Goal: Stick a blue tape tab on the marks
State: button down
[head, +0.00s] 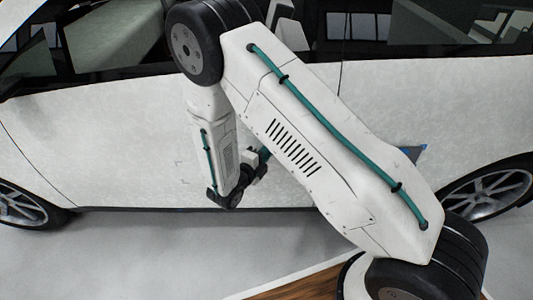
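A white car (110,140) fills the view from side to side, seen from its side. Faint thin corner-like marks (183,161) show on its door panel, left of my wrist. A small blue patch (414,153), which looks like tape, is on the car body near the right wheel, partly hidden behind my arm. My gripper (262,160) is small and dark in front of the lower door, right of my wrist. A dark teal piece shows at it, but I cannot tell whether this is tape or part of my arm. The fingertips are too small to read.
My large white arm crosses the middle and hides much of the door. The car's wheels (18,207) (489,194) stand at both sides. Grey floor (120,255) lies below, with a wooden surface (305,288) at the bottom. The left door panel is clear.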

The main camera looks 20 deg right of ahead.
jog(key=shift+w+d, duration=0.15)
jog(key=shift+w, duration=0.3)
dwell(1.0)
jog(key=c, duration=1.2)
grip_release()
jog(key=v, duration=0.7)
jog(key=shift+s+a, duration=0.25)
